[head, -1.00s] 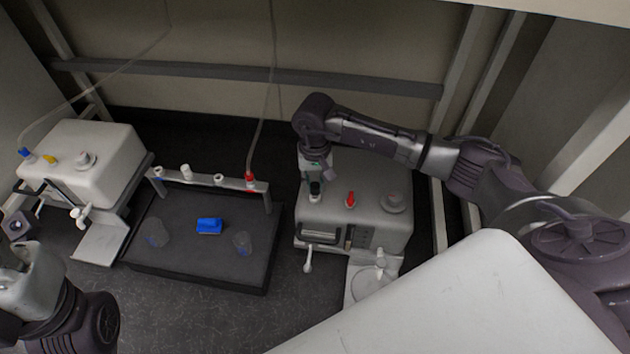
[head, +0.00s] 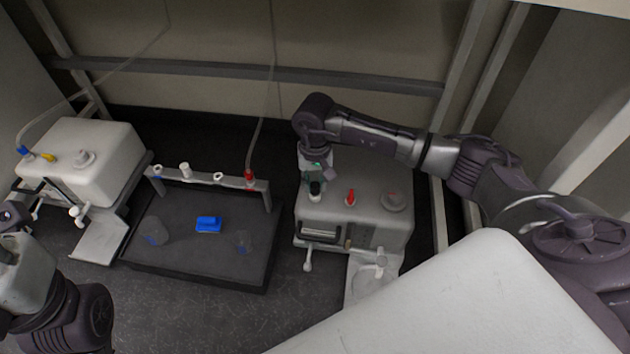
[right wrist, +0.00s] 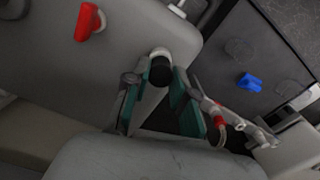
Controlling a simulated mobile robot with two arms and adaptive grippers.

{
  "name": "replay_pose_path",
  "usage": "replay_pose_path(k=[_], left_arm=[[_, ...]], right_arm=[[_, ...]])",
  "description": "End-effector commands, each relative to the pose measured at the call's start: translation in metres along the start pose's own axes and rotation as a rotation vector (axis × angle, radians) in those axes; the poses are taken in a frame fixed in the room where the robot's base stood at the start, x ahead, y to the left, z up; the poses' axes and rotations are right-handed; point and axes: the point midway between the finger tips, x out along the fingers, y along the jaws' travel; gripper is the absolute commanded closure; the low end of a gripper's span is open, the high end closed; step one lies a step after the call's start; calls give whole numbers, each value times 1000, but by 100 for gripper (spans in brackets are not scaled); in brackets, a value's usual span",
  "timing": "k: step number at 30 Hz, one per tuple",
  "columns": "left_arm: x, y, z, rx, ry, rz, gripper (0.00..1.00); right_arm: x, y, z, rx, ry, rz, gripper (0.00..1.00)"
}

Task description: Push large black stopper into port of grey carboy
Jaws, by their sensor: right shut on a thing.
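The grey carboy (head: 380,222) stands right of centre in the head view, and its top fills the upper left of the right wrist view (right wrist: 125,55). The large black stopper (right wrist: 160,74) is at the carboy's pale port (right wrist: 159,52) near the top's edge. In the head view, the stopper (head: 315,186) appears above the port; how deep it sits cannot be told. My right gripper (right wrist: 160,88), with green finger pads on either side, is shut on the stopper. My left gripper (head: 12,215) is at the left edge, partly cut off, clear of the carboy.
A dark tray (head: 200,268) with a blue block (head: 208,224), clear cups and a rack bar (head: 205,180) lies to the left. A white carboy (head: 100,150) stands far left.

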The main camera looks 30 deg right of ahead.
Motion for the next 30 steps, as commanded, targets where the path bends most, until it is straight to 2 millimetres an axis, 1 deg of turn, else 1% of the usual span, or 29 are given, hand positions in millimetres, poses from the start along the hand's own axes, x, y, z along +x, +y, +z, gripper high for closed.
replay_pose_path(k=[11,27,28,30], left_arm=[[-4,0,1,0,-3,0,46],[4,1,-1,3,25,9,46],[4,1,-2,3,26,9,46],[4,1,-2,3,26,9,46]], right_arm=[[5,0,0,0,0,0,99],[11,0,0,0,1,0,99],[11,0,0,0,1,0,72],[11,0,0,0,1,0,60]])
